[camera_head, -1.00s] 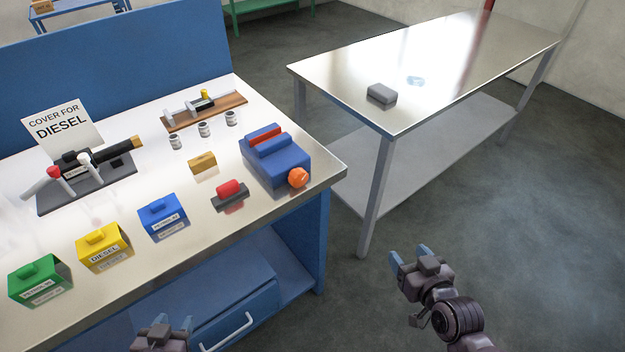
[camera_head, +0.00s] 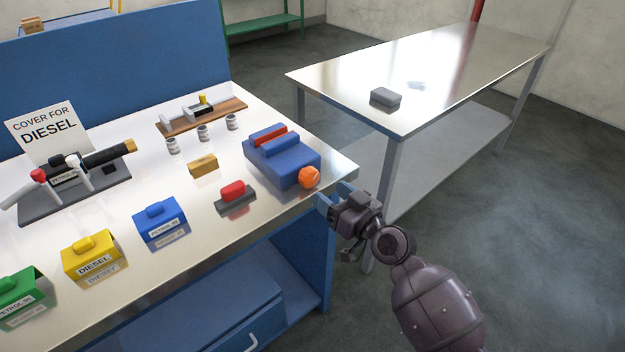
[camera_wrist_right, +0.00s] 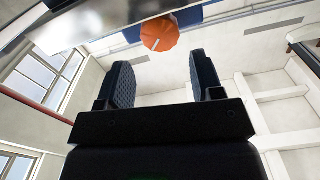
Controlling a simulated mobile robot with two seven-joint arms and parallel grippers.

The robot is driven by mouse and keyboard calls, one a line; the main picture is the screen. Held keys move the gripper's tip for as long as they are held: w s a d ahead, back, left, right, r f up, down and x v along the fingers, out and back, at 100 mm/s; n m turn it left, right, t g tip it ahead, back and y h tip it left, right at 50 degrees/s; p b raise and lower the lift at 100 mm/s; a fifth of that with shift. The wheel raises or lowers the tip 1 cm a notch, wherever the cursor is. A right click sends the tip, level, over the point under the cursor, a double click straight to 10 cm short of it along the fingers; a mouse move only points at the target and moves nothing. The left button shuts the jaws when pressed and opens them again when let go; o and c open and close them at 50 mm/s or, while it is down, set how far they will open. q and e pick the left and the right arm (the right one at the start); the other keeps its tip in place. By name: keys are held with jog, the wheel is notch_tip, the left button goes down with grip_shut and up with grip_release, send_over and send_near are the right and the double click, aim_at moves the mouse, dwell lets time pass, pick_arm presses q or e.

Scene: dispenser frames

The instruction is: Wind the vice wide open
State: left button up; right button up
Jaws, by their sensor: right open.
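The blue vice (camera_head: 283,160) sits at the right end of the workbench, with a red strip between its jaws. Its orange knob (camera_head: 309,178) faces the bench's front right edge. My right gripper (camera_head: 331,197) is open and empty, just below and to the right of the knob, beside the bench edge. In the right wrist view the knob (camera_wrist_right: 159,33) shows above and beyond the two open fingers (camera_wrist_right: 160,82), apart from them. My left gripper is out of the head view.
The workbench (camera_head: 130,250) also holds green, yellow (camera_head: 91,255) and blue covers, a nozzle stand, a red-topped block (camera_head: 235,196), a brass block (camera_head: 203,166) and small cans. A steel table (camera_head: 440,75) with a grey block (camera_head: 385,97) stands right, across a floor gap.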

aim_at(313, 180)
jog(key=x, duration=0.7)
jog(key=shift+s, duration=0.1)
jog(key=c, duration=0.6)
jog(key=shift+f+n+b, duration=0.2)
jog(key=shift+n+b, duration=0.2)
jog(key=shift+n, duration=0.1)
jog(key=shift+c, duration=0.2)
jog(key=shift+r, duration=0.15)
